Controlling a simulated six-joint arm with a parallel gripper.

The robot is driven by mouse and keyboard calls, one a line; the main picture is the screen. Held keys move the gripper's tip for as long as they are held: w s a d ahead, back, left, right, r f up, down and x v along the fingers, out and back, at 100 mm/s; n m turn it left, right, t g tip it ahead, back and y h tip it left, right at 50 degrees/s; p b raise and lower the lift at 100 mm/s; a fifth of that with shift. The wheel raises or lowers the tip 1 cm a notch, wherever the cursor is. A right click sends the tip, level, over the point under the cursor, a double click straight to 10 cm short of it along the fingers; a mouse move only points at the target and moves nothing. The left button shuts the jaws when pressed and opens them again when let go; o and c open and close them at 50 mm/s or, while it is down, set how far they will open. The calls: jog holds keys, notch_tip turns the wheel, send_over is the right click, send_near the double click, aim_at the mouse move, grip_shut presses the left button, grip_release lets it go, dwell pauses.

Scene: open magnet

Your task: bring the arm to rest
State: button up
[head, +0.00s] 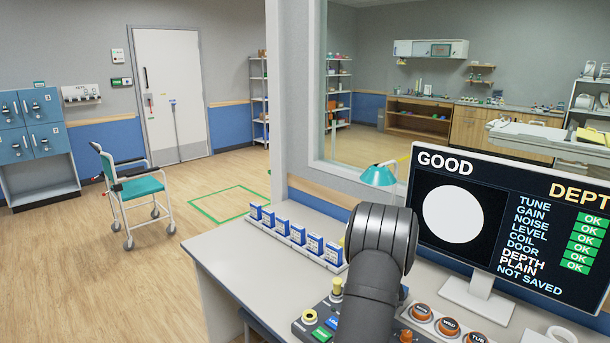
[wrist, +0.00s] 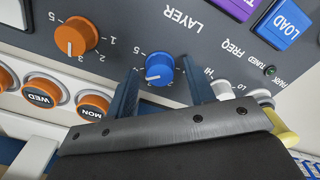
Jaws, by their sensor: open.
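In the wrist view my gripper (wrist: 159,66) is open, with one dark blue finger on each side of a blue knob (wrist: 161,71) on the grey control panel (wrist: 120,30). The knob's white pointer mark faces left. Narrow gaps seem to show between the fingers and the knob, but I cannot tell whether either touches it. In the head view my dark arm rises over the desk and hides the gripper and much of the panel (head: 307,325).
The monitor (head: 480,215) stands close right of my arm. The desk's left part is clear.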

jog(key=shift+r, duration=0.1)
notch_tip(320, 180, up, 17)
notch_tip(320, 180, down, 18)
jog(key=shift+r, duration=0.2)
jog(key=shift+r+n, duration=0.2)
jog(key=shift+n, duration=0.6)
jog(key=n, duration=0.8)
jog(key=shift+r, duration=0.1)
notch_tip(320, 180, up, 4)
jog(key=shift+r, duration=0.1)
